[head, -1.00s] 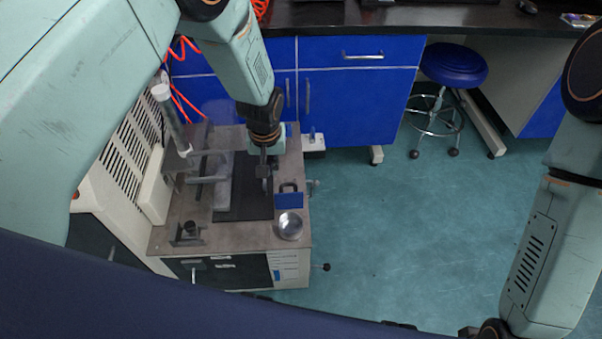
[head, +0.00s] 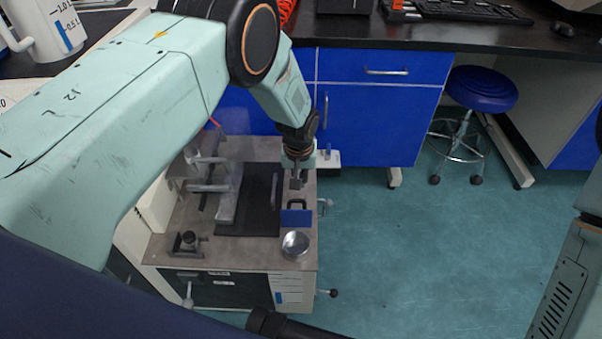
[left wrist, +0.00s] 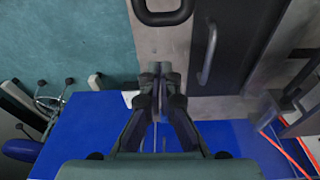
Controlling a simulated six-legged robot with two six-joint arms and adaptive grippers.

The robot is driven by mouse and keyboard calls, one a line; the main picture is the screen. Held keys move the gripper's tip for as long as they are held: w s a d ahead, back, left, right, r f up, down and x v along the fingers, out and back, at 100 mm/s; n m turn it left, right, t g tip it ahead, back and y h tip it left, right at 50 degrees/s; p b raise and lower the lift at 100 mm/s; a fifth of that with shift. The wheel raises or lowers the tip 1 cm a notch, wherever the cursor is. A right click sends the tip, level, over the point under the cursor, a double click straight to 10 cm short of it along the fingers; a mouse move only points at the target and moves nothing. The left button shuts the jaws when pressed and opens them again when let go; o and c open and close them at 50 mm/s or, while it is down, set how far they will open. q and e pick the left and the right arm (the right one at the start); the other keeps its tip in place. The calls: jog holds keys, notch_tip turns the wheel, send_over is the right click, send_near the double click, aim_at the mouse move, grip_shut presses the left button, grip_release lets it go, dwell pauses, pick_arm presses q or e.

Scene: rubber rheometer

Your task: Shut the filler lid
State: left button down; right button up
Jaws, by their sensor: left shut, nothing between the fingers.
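The rheometer's grey worktop (head: 190,222) stands below my left arm. A dark flat panel (head: 262,212) lies on it; the left wrist view shows a grey bar handle on this panel (left wrist: 232,60). A small blue plate (head: 296,218) with a black loop handle is to its right; the handle (left wrist: 160,17) also shows at the top of the left wrist view. I cannot tell which part is the filler lid. My left gripper (head: 297,184) is shut and empty, just behind the black handle and apart from it; its fingertips (left wrist: 160,70) are together. My right gripper is out of view.
A round metal dish (head: 295,243) sits at the worktop's front right corner. A clear part (head: 228,195) stands left of the dark panel. Blue cabinets (head: 375,125) and a blue stool (head: 482,90) are behind. The floor on the right is clear.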

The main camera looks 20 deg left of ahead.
aim_at(297, 211)
pick_arm(q)
jog(key=s, duration=0.1)
jog(key=s+d, duration=0.1)
jog(key=s, duration=0.1)
jog(key=shift+s+f, duration=0.15)
jog(key=shift+s, duration=0.1)
dwell(0.4)
jog(key=shift+a, duration=0.1)
